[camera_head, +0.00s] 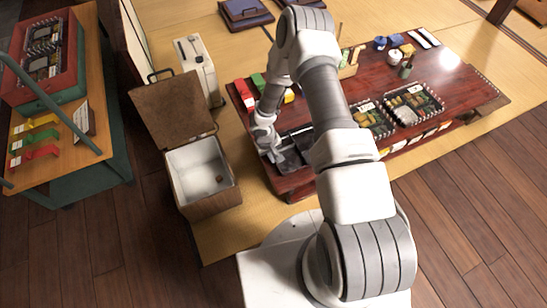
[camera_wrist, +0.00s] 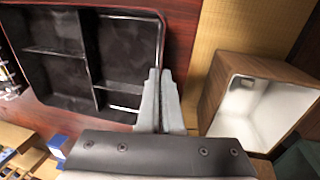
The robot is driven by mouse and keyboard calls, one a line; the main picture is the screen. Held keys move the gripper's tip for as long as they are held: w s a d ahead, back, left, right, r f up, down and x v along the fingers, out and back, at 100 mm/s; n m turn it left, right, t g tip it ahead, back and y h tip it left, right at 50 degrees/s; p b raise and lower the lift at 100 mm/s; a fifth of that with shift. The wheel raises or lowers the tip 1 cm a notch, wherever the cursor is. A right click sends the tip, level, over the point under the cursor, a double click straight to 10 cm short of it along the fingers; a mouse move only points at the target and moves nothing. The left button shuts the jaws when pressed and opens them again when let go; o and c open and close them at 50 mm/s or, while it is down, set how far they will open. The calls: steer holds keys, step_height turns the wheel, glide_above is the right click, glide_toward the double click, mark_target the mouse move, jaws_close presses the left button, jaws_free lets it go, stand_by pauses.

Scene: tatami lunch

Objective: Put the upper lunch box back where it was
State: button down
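A black lunch box (camera_head: 292,158) with empty compartments is at the near left end of the dark red table, partly hidden by my arm. In the wrist view the black lunch box (camera_wrist: 60,50) fills the upper left, its dividers and bare floor showing. My gripper (camera_head: 272,153) is at its left end in the head view. In the wrist view my gripper (camera_wrist: 160,72) has its fingers close together with the box's rim between them. Two filled lunch boxes (camera_head: 416,104) (camera_head: 372,118) stand farther right on the table.
An open brown chest (camera_head: 208,190) with a white inside stands left of the table, also in the wrist view (camera_wrist: 215,95). A red crate (camera_head: 70,62) holding dark boxes is on the left shelf. Colored blocks and small jars (camera_head: 393,57) are on the table's far side.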

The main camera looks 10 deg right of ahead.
steer(key=shift+f+b, duration=0.2)
steer(key=shift+b, duration=0.1)
steer(key=c, duration=1.1)
jaws_free()
steer(key=shift+r, duration=0.1)
steer(key=s+d+r+m+t+h+p, duration=0.1)
steer(key=d+r+p, duration=0.1)
steer(key=r, duration=1.9)
steer(key=d+r+m+t+h+p, duration=0.1)
steer(key=d+r+p, duration=0.15)
steer(key=r, duration=1.95)
steer(key=s+a+r+t+y, duration=0.1)
steer(key=s+r, duration=0.4)
steer(key=s, duration=0.1)
steer(key=s+a+r+t+y, duration=0.1)
steer(key=s+r, duration=0.4)
steer(key=s, duration=0.2)
steer(key=s+a+r+t+y, duration=0.1)
steer(key=s+r+y, duration=0.1)
steer(key=s+r, duration=0.4)
steer(key=shift+s+a, duration=0.15)
steer(key=shift+s, duration=0.4)
